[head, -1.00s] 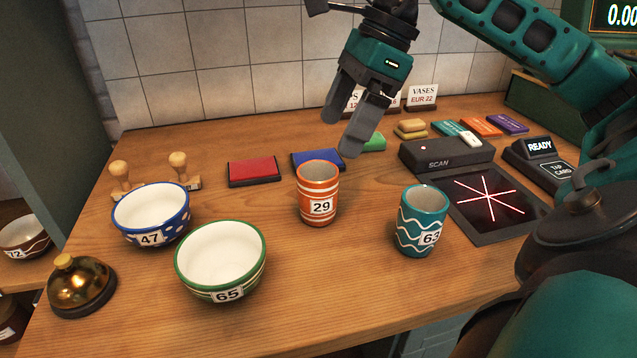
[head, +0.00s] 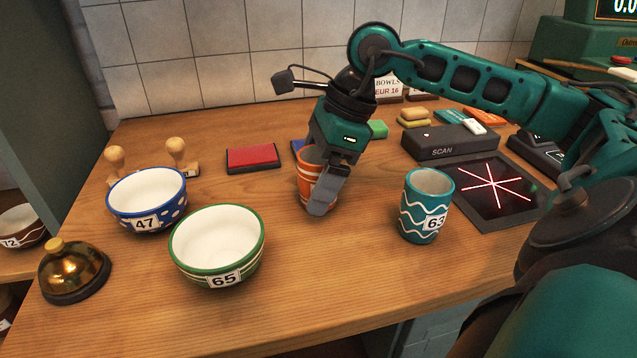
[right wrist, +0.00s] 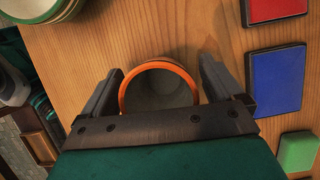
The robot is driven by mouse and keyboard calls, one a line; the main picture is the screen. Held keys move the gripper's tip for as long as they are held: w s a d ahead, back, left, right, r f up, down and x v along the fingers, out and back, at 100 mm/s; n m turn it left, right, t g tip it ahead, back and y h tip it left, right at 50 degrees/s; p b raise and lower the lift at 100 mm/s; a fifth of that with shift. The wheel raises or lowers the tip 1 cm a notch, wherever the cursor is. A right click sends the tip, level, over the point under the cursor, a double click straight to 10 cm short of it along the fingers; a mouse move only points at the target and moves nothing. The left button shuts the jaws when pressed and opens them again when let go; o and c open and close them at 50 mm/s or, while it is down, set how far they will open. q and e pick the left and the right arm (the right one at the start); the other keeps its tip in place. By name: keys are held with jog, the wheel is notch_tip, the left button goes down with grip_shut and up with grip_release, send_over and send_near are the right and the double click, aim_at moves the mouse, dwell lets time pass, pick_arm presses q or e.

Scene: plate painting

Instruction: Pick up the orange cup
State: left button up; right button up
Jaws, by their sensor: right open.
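The orange cup (head: 304,186) stands upright on the wooden counter, partly hidden behind my right gripper in the head view. My right gripper (head: 318,197) points down over it, with one finger in front of the cup. In the right wrist view, the orange rim of the cup (right wrist: 160,66) lies between the two open fingers of my right gripper (right wrist: 158,82), with a small gap on each side. The cup's far part and number label are hidden by the gripper in the head view. My left gripper is not in view.
A teal cup (head: 416,190) stands to the right. A green-rimmed bowl (head: 190,275) and a blue bowl (head: 117,218) stand to the left, with a brass bell (head: 72,272) beyond. A red pad (head: 252,159) and the scanner (head: 447,143) lie behind. The front counter is clear.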

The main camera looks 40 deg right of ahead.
jog(key=shift+f, duration=0.15)
jog(key=c, duration=1.2)
